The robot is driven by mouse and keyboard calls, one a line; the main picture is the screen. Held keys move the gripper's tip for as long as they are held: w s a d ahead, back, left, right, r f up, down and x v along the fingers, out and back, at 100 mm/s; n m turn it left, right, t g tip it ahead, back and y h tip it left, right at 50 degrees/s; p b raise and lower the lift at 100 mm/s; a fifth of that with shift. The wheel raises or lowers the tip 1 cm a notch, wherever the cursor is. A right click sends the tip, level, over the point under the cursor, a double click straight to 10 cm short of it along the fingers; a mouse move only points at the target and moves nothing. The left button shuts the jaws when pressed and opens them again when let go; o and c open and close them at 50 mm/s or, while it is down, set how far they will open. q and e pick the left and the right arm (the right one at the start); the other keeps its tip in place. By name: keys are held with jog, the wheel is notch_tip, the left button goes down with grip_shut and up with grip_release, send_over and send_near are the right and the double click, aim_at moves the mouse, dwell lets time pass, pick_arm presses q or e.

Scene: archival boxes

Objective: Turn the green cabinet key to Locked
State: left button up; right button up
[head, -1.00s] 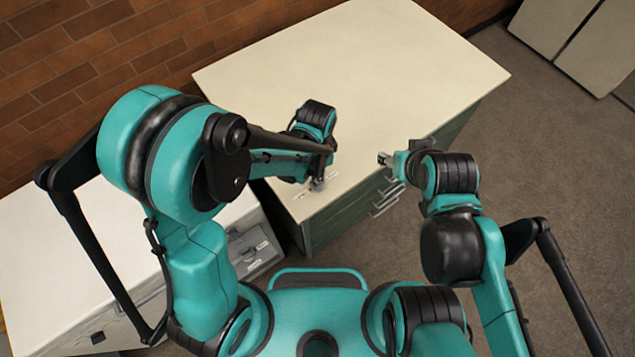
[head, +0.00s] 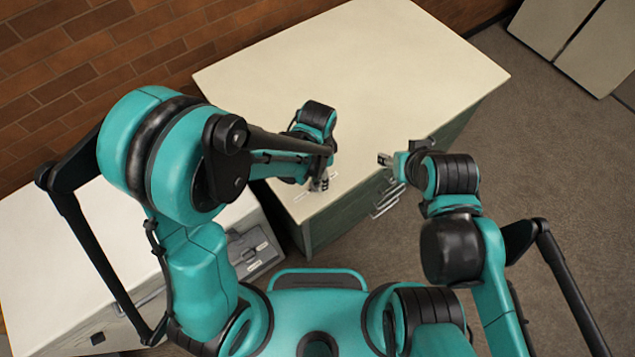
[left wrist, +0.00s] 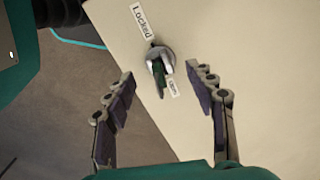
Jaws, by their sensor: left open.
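In the left wrist view the green key (left wrist: 160,85) sits in a round grey lock (left wrist: 160,56) on the pale cabinet top. The key's long side runs toward the "Open" label (left wrist: 174,88) and lies beside it. The "Locked" label (left wrist: 142,20) is on the opposite side of the lock. My left gripper (left wrist: 160,73) is open, its fingers apart on either side of the key and touching nothing I can see. In the head view my left gripper (head: 320,182) is low over the cabinet's near corner, hiding the key. My right gripper (head: 385,160) is beside the cabinet's front edge, its jaws too small to judge.
The cabinet top (head: 370,70) is otherwise bare. Drawer handles (head: 386,205) stick out of its green front below my right gripper. A lower pale cabinet (head: 50,250) stands at left, a brick wall (head: 90,60) behind. Carpet (head: 540,160) is open at right.

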pick_arm(q)
jog(key=shift+r+p, duration=3.3)
jog(key=shift+r, duration=1.25)
jog(key=s+a+f+n+t+b, duration=0.1)
jog(key=s+a+n+t+b, duration=0.1)
jog(key=a+n+b, duration=0.4)
jog(key=s+a+f+n+t+b, duration=0.1)
jog(key=s+a+n+t+b, duration=0.2)
jog(key=a+b, duration=0.8)
jog(key=n+t, duration=0.2)
jog(key=n, duration=0.2)
jog(key=shift+a+f, duration=0.15)
jog(key=shift+a, duration=0.2)
